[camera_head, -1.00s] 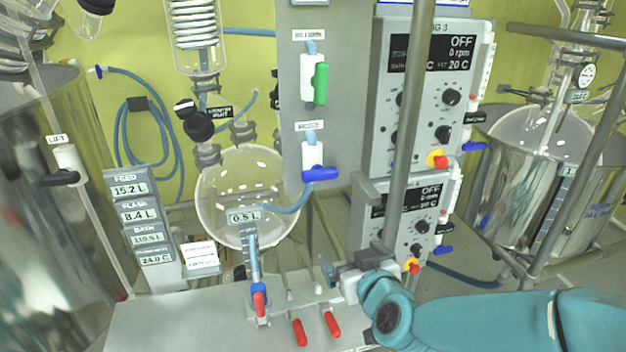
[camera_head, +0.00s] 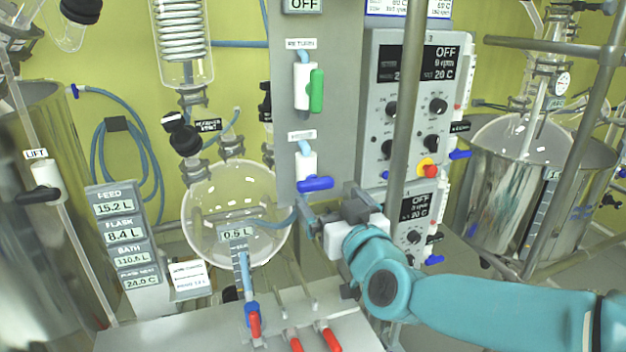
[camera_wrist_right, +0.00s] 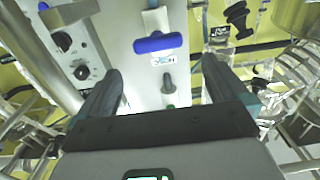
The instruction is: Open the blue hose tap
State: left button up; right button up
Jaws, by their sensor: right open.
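The blue hose tap (camera_head: 315,184) is a blue handle lying crosswise on a white valve body, under a label on the grey panel (camera_head: 285,130). A thin blue hose runs from below it towards the round flask. My right gripper (camera_head: 327,203) is just below and slightly right of the handle, with its fingers spread and nothing between them. In the right wrist view the blue handle (camera_wrist_right: 158,43) lies crosswise ahead of the open fingers (camera_wrist_right: 162,78), between their lines and apart from them. My left gripper is not in view.
A green-handled return tap (camera_head: 316,90) sits above on the same panel. A metal post (camera_head: 402,120) and control boxes (camera_head: 415,100) stand right of it. The round glass flask (camera_head: 236,205) is at left. Red-handled taps (camera_head: 330,338) are below.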

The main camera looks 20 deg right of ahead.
aim_at(317, 184)
jog(key=w+p, duration=0.1)
jog(key=w, duration=0.7)
jog(key=shift+w+a+p, duration=0.15)
jog(key=shift+p, duration=0.15)
jog(key=shift+w+d, duration=0.2)
jog(key=shift+w, duration=0.2)
jog(key=shift+a, duration=0.1)
jog(key=shift+c, duration=0.3)
jog(key=c, duration=0.8)
